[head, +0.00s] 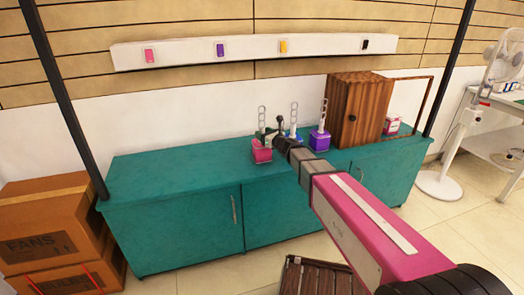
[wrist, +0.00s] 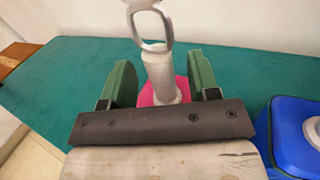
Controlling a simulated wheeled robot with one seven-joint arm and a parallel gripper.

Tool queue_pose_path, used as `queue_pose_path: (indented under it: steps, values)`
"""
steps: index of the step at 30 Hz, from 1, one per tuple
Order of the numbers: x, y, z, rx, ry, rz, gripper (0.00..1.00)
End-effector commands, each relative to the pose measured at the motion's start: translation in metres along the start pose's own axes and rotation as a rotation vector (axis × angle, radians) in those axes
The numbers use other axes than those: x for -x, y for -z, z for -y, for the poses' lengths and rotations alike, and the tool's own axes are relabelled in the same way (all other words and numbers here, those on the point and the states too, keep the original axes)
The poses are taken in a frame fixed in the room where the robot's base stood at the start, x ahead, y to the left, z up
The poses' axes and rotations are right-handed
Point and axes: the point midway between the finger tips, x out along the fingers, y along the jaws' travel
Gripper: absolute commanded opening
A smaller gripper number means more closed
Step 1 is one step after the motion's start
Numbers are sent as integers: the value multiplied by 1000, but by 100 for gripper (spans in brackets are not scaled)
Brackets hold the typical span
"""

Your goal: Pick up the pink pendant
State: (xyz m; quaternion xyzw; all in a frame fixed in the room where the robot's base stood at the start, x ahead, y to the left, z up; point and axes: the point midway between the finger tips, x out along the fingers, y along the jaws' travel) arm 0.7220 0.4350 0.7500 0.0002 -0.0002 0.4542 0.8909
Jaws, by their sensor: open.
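The pink pendant (head: 261,152) stands upright on the teal cabinet, with a pale stem and metal loops above its pink block. In the wrist view, its grey stem and ring (wrist: 158,65) rise between the two green fingers of my gripper (wrist: 160,82). The fingers are open, one on each side of the stem, with a visible gap on both sides. The pink base shows behind and below the stem, partly hidden by my gripper's dark bar. In the head view, my gripper (head: 270,136) is at the pendant's upper part.
A blue pendant (head: 293,134) and a purple pendant (head: 320,140) stand to the right on the teal cabinet top (head: 180,165). The blue one is close beside my gripper in the wrist view (wrist: 290,130). A wooden box (head: 357,108) stands further right. The cabinet's left top is clear.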

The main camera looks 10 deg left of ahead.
Motion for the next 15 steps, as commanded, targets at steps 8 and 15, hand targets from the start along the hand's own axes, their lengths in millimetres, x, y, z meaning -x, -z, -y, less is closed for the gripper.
queue_pose_path:
  steps: [8, 15]
  values:
    - [-35, 0, 1, 0, 2, 0, 55]
    - [-34, 0, 1, 1, 2, 0, 46]
